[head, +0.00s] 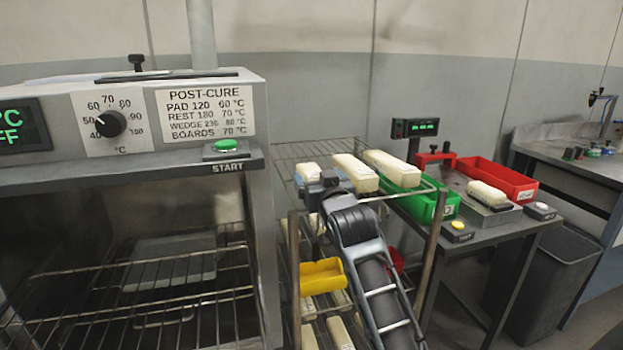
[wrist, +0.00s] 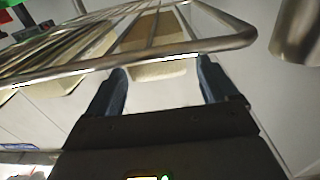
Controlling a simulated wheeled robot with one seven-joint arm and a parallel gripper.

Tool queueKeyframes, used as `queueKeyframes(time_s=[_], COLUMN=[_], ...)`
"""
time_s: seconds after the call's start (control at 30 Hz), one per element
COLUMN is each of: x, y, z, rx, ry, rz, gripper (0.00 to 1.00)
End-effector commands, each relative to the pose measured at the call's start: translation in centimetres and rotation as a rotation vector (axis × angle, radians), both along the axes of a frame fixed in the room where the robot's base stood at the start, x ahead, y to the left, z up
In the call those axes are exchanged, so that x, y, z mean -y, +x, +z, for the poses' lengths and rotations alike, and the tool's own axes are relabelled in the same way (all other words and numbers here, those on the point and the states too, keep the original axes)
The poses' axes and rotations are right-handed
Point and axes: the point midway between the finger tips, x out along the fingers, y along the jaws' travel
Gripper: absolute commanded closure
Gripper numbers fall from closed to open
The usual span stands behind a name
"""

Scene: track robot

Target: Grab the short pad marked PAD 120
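Several cream pads lie on the top shelf of a wire rack in the head view. A short one (head: 308,173) is at the left, a second (head: 355,174) is in the middle and a longer one (head: 392,168) is at the right. No PAD 120 mark is readable on them. In the wrist view, the shelf's wire rim (wrist: 190,50) and a cream pad (wrist: 150,30) lie just beyond the fingertips. My arm hides part of the rack in the head view.
An oven (head: 160,130) with wire shelves stands at left. The rack's lower shelves hold more pads and a yellow bin (head: 322,274). At right, a bench has a green bin (head: 430,205), a red bin (head: 505,178) and another pad (head: 488,194). A grey waste bin (head: 555,280) stands beside it.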

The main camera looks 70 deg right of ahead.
Motion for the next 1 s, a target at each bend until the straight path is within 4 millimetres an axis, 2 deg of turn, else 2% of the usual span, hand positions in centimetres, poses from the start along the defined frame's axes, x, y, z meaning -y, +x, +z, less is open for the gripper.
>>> queueKeyframes(time_s=[0.07,0.53,0.83,1.0], x=[0.0,0.0,0.0,0.0], y=[0.0,0.0,0.0,0.0], z=[0.0,0.0,0.3,1.7], rx=[0.000,0.000,0.001,0.005], ry=[0.000,0.000,0.000,-0.003], rz=[0.000,0.000,0.000,0.000], gripper=[0.22,0.67,0.67,0.67])
